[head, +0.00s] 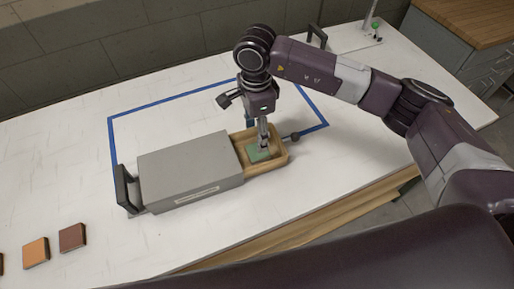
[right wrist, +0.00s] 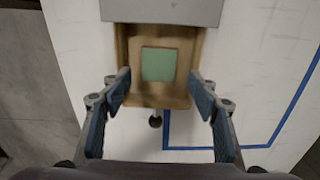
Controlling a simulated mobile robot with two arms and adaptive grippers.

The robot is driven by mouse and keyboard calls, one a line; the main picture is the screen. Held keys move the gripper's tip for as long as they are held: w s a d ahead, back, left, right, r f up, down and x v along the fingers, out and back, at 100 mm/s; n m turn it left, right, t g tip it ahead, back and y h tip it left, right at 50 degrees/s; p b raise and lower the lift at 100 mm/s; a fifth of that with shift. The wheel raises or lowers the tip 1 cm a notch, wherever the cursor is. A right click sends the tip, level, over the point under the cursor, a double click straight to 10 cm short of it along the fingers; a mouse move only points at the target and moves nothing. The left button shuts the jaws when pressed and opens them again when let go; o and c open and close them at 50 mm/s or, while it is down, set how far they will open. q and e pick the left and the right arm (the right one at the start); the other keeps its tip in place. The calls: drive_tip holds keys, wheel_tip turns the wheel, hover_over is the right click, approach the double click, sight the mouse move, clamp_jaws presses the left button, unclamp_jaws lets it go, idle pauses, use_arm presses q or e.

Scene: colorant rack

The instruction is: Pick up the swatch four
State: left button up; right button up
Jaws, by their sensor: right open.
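A flat green square swatch (head: 256,154) lies in the open wooden drawer (head: 272,168). I see no number on it, so I cannot tell by marking whether it is swatch four. It also shows in the right wrist view (right wrist: 158,65), flat on the drawer floor. My right gripper (head: 263,147) points down over the drawer, close above the green swatch. In the right wrist view its two blue-padded fingers are spread apart with nothing between them, one toward each side of the drawer. My left gripper is in neither view.
The drawer sticks out of a grey box (head: 190,168) with a black handle (head: 124,188) at its left end. An orange swatch (head: 36,252) and a brown swatch (head: 72,237) lie at the front left. Blue tape (head: 165,98) outlines part of the white table.

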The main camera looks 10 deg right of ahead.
sight(255, 158)
drive_tip(key=f+p, duration=0.1)
drive_tip(key=f, duration=0.1)
drive_tip(key=f+p, duration=0.1)
drive_tip(key=f, duration=0.1)
drive_tip(key=f+p, duration=0.1)
drive_tip(key=f, duration=0.1)
drive_tip(key=shift+s+d+f+p, duration=0.1)
drive_tip(key=shift+d+f+p, duration=0.2)
drive_tip(key=shift+p, duration=0.05)
drive_tip(key=shift+f, duration=0.5)
drive_tip(key=c, duration=0.8)
drive_tip(key=shift+c, duration=0.2)
